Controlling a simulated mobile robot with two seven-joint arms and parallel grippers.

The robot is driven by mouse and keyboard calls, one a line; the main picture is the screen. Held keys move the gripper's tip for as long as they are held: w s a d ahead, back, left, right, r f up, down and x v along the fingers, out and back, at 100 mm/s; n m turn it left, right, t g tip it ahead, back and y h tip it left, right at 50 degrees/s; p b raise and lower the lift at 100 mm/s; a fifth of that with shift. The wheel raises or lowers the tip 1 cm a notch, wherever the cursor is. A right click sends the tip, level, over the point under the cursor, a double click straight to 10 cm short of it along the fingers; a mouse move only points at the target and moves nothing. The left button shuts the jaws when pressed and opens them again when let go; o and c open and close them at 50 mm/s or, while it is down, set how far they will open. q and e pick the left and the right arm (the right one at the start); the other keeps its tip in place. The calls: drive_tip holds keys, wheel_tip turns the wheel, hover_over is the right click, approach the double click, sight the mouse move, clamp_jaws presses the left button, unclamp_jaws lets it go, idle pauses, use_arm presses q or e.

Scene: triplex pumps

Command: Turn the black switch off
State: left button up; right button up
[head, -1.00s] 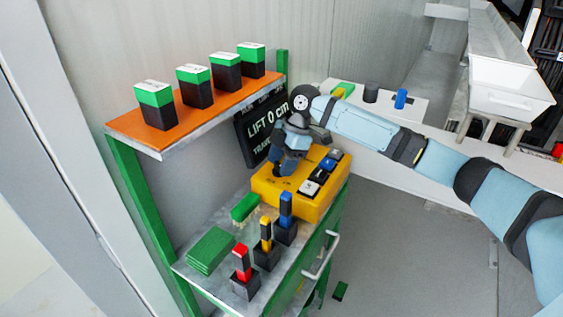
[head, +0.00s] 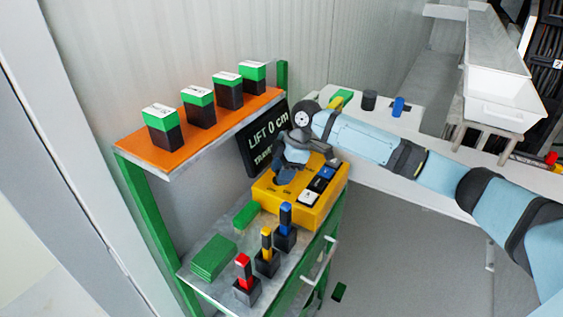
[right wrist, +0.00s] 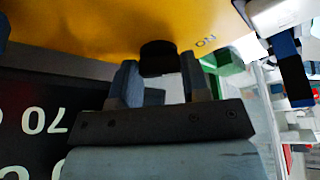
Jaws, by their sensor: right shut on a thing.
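The yellow control box (head: 272,198) stands on the green cart and carries several black, blue and white buttons on its right part. The black switch (right wrist: 158,56) is a round knob on the yellow face in the right wrist view, with the word ON printed to its right. My right gripper (head: 284,174) is over the left part of the box and hides the switch in the head view. In the wrist view its two fingers stand on either side of the knob, shut on it. My left gripper is not in view.
Red, yellow and blue levers (head: 266,240) stand on the cart in front of the box. Green pads (head: 213,257) lie at its left. An orange shelf (head: 180,147) with several green-black boxes is above. A dark LIFT display (head: 255,145) stands behind.

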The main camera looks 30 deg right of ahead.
drive_tip(key=m+p, duration=0.1)
drive_tip(key=p, duration=0.1)
drive_tip(key=m+t+p, duration=0.1)
drive_tip(key=m+p, duration=0.1)
drive_tip(key=p, duration=0.1)
drive_tip(key=r+m+p, duration=0.1)
drive_tip(key=p, duration=0.2)
drive_tip(key=shift+s+a+t+h, duration=0.1)
drive_tip(key=shift+s+t+h, duration=0.1)
drive_tip(key=shift+t+h, duration=0.1)
drive_tip(key=m+t+h+p, duration=0.1)
drive_tip(key=m+p, duration=0.3)
drive_tip(key=p, duration=0.1)
drive_tip(key=shift+f+p, duration=0.2)
drive_tip(key=shift+p, duration=0.15)
drive_tip(key=shift+a+f+m+p, duration=0.1)
drive_tip(key=shift+m+p, duration=0.5)
drive_tip(key=shift+f+m+h+p, duration=0.1)
drive_tip(key=shift+m+h+p, duration=0.2)
drive_tip(key=shift+p, duration=0.05)
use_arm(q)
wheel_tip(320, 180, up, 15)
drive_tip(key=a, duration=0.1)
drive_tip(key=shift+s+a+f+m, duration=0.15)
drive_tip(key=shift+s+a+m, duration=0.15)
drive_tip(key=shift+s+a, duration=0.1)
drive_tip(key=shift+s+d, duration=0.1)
use_arm(e)
drive_tip(key=shift+t, duration=0.3)
